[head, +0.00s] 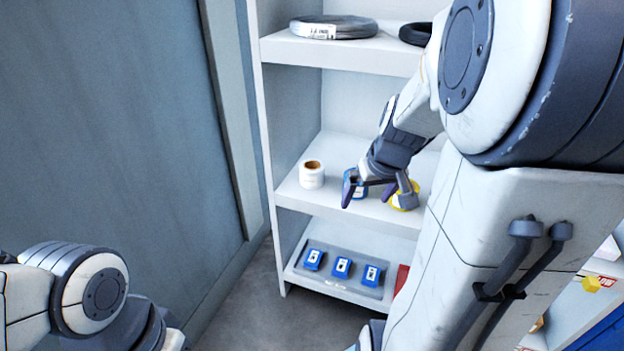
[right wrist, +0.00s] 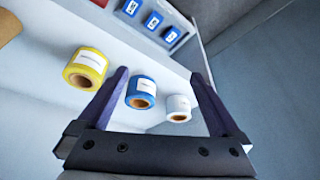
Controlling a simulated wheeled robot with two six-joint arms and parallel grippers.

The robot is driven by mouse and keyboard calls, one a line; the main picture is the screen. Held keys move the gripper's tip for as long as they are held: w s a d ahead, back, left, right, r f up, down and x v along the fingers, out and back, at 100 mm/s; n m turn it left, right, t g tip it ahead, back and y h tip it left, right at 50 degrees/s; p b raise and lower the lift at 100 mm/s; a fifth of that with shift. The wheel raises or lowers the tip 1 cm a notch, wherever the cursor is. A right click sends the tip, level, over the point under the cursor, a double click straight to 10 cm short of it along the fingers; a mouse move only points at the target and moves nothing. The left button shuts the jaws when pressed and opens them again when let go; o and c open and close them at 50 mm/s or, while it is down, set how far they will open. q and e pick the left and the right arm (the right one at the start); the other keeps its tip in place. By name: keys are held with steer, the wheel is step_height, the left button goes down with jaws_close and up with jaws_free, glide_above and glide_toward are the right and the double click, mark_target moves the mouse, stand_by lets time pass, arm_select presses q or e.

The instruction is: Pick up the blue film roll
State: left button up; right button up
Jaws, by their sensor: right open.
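The blue film roll (right wrist: 141,92) stands on the middle shelf, with a white label and a brown core. In the right wrist view it shows between the fingers of my right gripper (right wrist: 160,75), close to the left finger. In the head view the blue roll (head: 359,190) is partly hidden behind my right gripper (head: 369,194). The right gripper is open, with nothing held. My left gripper is out of view; only part of that arm shows at the lower left.
A white roll (head: 312,175) stands left of the blue one, and a yellow roll (head: 402,203) stands to its right. A tray (head: 340,284) with blue items is on the lower shelf. A grey coil (head: 345,26) lies on the top shelf. The shelf's left upright (head: 262,130) is near.

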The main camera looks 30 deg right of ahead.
steer(key=shift+m, duration=0.4)
steer(key=w+d+b, duration=0.1)
steer(key=w+d, duration=0.1)
steer(key=w, duration=0.1)
steer(key=w+d+f+b, duration=0.1)
steer(key=w+d, duration=0.1)
steer(key=w, duration=0.2)
steer(key=w+d+f+b, duration=0.1)
steer(key=w+d, duration=0.1)
steer(key=w, duration=0.1)
steer(key=shift+w+d, duration=0.15)
steer(key=shift+d, duration=0.1)
steer(key=b+x, duration=0.3)
steer(key=x, duration=0.2)
steer(key=shift+w+d, duration=0.15)
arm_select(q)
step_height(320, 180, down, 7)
arm_select(e)
steer(key=c, duration=1.4)
steer(key=shift+r, duration=0.1)
